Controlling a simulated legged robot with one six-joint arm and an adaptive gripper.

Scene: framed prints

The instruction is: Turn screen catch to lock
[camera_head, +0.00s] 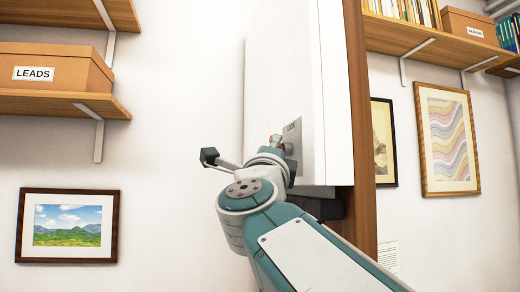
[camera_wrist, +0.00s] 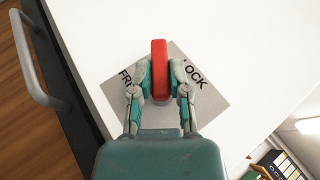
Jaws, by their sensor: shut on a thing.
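The red screen catch (camera_wrist: 159,70) stands upright in the wrist view, between the fingers of my gripper (camera_wrist: 160,82). My gripper is shut on it, with a finger on each side. Behind it is a grey plate (camera_wrist: 205,98), tilted in the picture, with lettering partly covered by the fingers: "FR" on the left and "OCK" on the right. The catch lies between the two words. In the head view my gripper (camera_head: 277,146) is at the plate (camera_head: 293,133) on the white screen (camera_head: 275,70); a little red shows there.
A grey bar handle (camera_wrist: 27,60) is at the left in the wrist view. In the head view a wooden post (camera_head: 359,120) stands right of the screen. Shelves with boxes (camera_head: 55,68) and framed prints (camera_head: 67,225) are on the walls. Bare wall is left of the screen.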

